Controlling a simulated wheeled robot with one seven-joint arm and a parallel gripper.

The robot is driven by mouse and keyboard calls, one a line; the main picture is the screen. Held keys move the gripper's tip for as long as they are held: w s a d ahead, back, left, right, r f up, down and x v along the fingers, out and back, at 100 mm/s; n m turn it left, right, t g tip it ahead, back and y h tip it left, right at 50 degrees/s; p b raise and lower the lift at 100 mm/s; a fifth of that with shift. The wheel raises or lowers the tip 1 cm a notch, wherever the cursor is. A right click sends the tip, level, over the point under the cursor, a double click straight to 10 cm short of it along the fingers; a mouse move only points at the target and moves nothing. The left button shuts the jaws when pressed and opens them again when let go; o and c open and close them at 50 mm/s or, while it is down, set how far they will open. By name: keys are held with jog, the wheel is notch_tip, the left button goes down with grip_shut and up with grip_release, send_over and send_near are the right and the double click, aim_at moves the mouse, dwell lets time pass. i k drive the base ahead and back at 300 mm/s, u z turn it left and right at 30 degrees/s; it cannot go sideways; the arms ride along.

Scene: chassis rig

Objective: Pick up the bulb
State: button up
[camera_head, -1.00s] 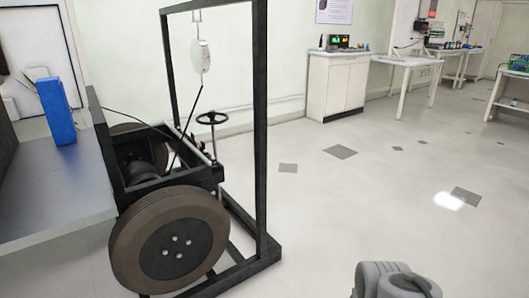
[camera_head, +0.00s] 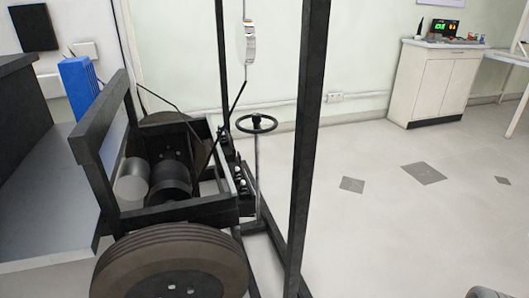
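I cannot make out a bulb for certain. Small pale round pieces (camera_head: 240,183) sit on the right side of the black chassis rig (camera_head: 185,217), just left of the steering wheel (camera_head: 257,124); they are too small to identify. Only a grey rounded piece of my arm shows at the bottom right edge. My gripper's fingers are not in view.
A large tyre (camera_head: 170,262) and a black upright post (camera_head: 307,150) stand at the front of the rig. A grey bench (camera_head: 45,215) with a blue box (camera_head: 80,88) is at left. A white cabinet (camera_head: 432,85) stands back right. Floor at right is clear.

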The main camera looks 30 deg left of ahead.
aim_at(237, 171)
jog(key=i, duration=5.45)
jog(key=u, duration=5.6)
jog(key=i, duration=2.15)
